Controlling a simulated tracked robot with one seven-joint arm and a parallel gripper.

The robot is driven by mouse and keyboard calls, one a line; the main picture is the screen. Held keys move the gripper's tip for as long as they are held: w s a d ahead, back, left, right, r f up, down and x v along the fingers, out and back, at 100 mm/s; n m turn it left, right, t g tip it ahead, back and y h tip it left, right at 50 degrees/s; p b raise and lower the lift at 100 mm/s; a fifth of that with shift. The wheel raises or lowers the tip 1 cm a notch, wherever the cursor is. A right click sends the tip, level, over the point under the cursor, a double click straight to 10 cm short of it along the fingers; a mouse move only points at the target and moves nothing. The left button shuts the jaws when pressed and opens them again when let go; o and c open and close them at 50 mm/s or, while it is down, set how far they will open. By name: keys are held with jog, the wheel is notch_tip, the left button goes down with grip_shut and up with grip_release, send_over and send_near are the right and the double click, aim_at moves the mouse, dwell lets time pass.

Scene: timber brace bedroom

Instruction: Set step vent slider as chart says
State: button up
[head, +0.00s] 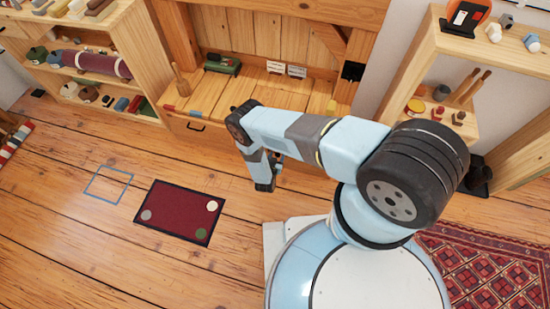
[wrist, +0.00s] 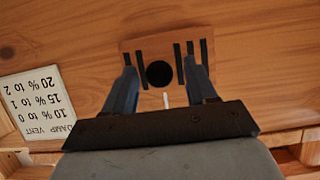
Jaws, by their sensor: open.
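The vent slider shows in the wrist view as a wooden plate (wrist: 150,45) with a round black knob (wrist: 159,74). A short white mark (wrist: 166,100) is just below the knob. The white chart (wrist: 38,105) is at the left, upside down; it reads DAMP VENT, 10 % to 0, 15 % to 1, 20 % to 2. My gripper (wrist: 160,70) is open, one finger on each side of the knob with gaps. In the head view my gripper (head: 266,184) is low before the wooden step; the slider is hidden there.
A maroon mat (head: 178,212) with three discs and a blue outlined square (head: 108,185) lie on the floor at left. Shelves (head: 85,65) stand left and a shelf unit (head: 485,55) right. A patterned rug (head: 490,265) is at lower right. The left floor is mostly clear.

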grip_shut()
dwell(0.3)
jog(key=shift+s, duration=0.1)
